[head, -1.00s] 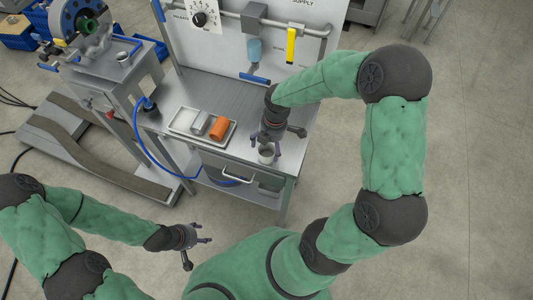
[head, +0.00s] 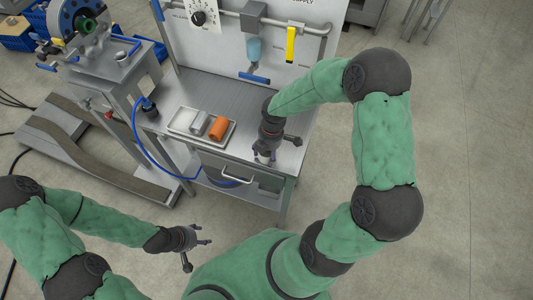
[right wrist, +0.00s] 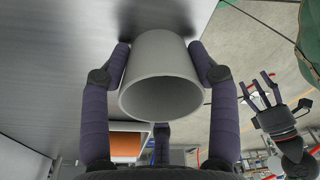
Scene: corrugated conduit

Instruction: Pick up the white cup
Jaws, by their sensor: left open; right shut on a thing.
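The white cup (right wrist: 160,78) fills the middle of the right wrist view, its open mouth facing the camera. My right gripper (right wrist: 160,62) is shut on it, with dark fingers pressed on both sides of its wall. In the head view the cup (head: 264,157) is a small pale piece under my right gripper (head: 265,150), near the front edge of the bench; most of it is hidden. I cannot tell whether the cup touches the bench. My left gripper (head: 197,249) is open and empty, in front of the bench and away from the cup.
A tray (head: 186,136) on the metal bench (head: 237,92) holds an orange cylinder (head: 219,127), a grey piece (head: 200,123) and a white piece (head: 184,119). A blue hose (head: 150,158) hangs left of the bench. A panel with a pipe rail (head: 275,22) stands behind.

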